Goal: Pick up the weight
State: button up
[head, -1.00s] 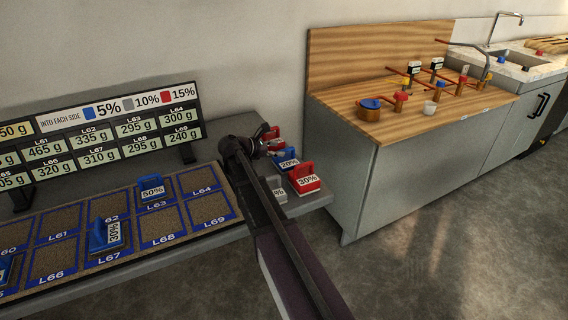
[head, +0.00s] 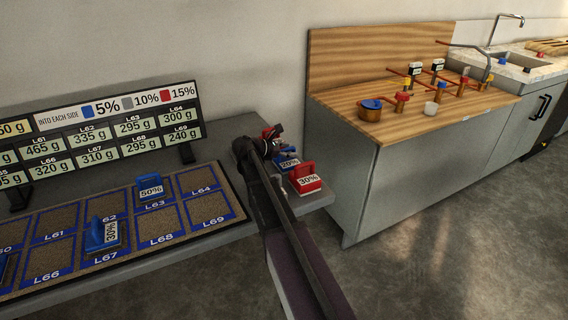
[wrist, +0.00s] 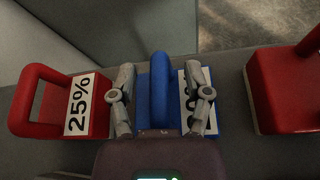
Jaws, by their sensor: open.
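A blue weight (head: 286,155) with a white label reading 20% sits at the right end of the grey bench. In the wrist view the blue weight (wrist: 158,85) is in the middle, its handle upright between my fingers. My gripper (wrist: 162,98) is open, one finger on each side of the handle with a gap at both sides. Its label is partly covered by the right finger. In the head view my gripper (head: 275,142) is over the weight and hides part of it.
A red 25% weight (wrist: 97,105) stands left of the blue one and another red weight (wrist: 285,90) stands right. In the head view the red 30% weight (head: 305,181) is near the bench's front edge. A wooden-topped counter (head: 410,120) stands to the right.

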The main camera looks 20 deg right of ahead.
grip_shut()
jog(key=shift+r, duration=0.2)
dwell(0.4)
notch_tip(320, 180, up, 10)
jog(key=p, duration=1)
jog(key=shift+f, duration=0.2)
dwell(0.3)
